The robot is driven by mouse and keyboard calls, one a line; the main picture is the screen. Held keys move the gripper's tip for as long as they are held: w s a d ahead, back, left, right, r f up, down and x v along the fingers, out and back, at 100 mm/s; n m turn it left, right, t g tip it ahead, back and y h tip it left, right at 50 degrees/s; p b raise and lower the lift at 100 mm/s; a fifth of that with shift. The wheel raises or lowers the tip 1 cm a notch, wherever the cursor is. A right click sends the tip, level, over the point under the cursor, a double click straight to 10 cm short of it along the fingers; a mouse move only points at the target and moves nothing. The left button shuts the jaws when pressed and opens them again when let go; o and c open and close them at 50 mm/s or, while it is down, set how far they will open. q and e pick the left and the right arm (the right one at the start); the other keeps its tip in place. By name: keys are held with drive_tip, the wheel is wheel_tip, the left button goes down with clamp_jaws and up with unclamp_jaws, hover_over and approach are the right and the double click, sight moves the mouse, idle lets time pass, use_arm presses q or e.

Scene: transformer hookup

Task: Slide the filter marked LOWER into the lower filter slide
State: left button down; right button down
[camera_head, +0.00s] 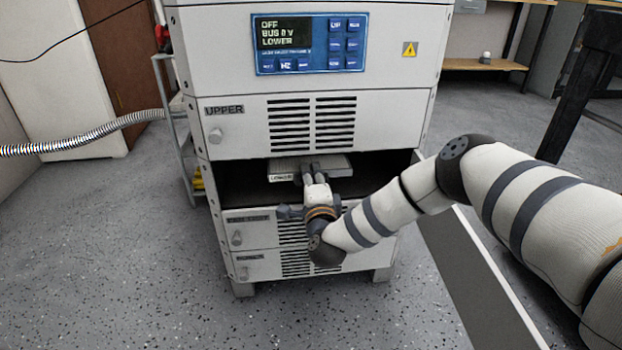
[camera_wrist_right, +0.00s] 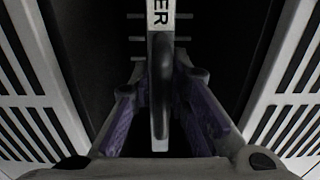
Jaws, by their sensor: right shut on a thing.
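The filter (camera_head: 325,161) is a flat pale slab with a label on its front edge, lying about level in the mouth of the dark open lower bay (camera_head: 385,172) of the cabinet. My right gripper (camera_head: 314,172) is shut on the handle at the filter's front. In the right wrist view the dark handle (camera_wrist_right: 160,100) stands between the two fingers of my right gripper (camera_wrist_right: 161,82), and the label (camera_wrist_right: 161,18) shows the letters "ER". The slide rails and the filter's far end are hidden. My left gripper is not in view.
The closed UPPER door (camera_head: 240,125) is above the bay, and two vented panels are below it. A display (camera_head: 310,43) reads "OFF, BUS 0 V, LOWER". The floor at left is clear.

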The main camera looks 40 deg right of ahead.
drive_tip(key=shift+b+x, duration=0.95)
drive_tip(key=shift+x, duration=0.75)
drive_tip(key=c, duration=1.4)
unclamp_jaws()
drive_tip(key=shift+c, duration=0.2)
drive_tip(key=p+v, duration=0.1)
drive_tip(key=v, duration=0.1)
drive_tip(key=p+v, duration=0.2)
drive_tip(key=shift+r, duration=0.2)
drive_tip(key=shift+s+a, duration=0.25)
drive_tip(key=shift+s, duration=0.2)
drive_tip(key=shift+f, duration=0.15)
